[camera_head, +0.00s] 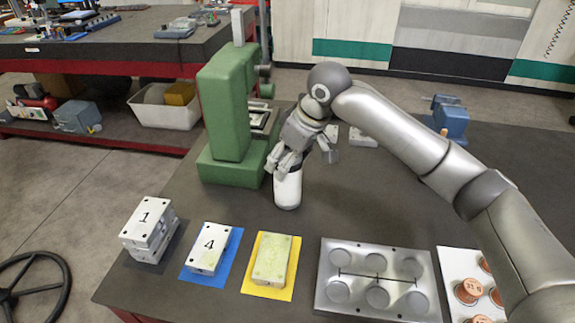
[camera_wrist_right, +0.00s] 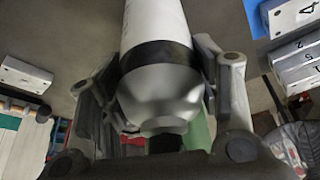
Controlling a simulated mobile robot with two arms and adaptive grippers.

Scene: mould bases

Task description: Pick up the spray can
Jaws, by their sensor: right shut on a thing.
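The spray can (camera_head: 288,190) is white with a dark band near its top and stands upright over the dark table, in front of the green press. Whether its base touches the table I cannot tell. My right gripper (camera_head: 286,165) is shut on the upper part of the can. In the right wrist view the can (camera_wrist_right: 157,45) fills the middle, with a finger of my right gripper (camera_wrist_right: 165,85) on each side of it. My left gripper is not in view.
The green press (camera_head: 228,110) stands just behind left of the can. Stacked blocks (camera_head: 148,228), a block on blue paper (camera_head: 209,248), a block on yellow paper (camera_head: 271,259) and a metal plate (camera_head: 378,281) lie along the front. A blue vise (camera_head: 450,117) stands back right.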

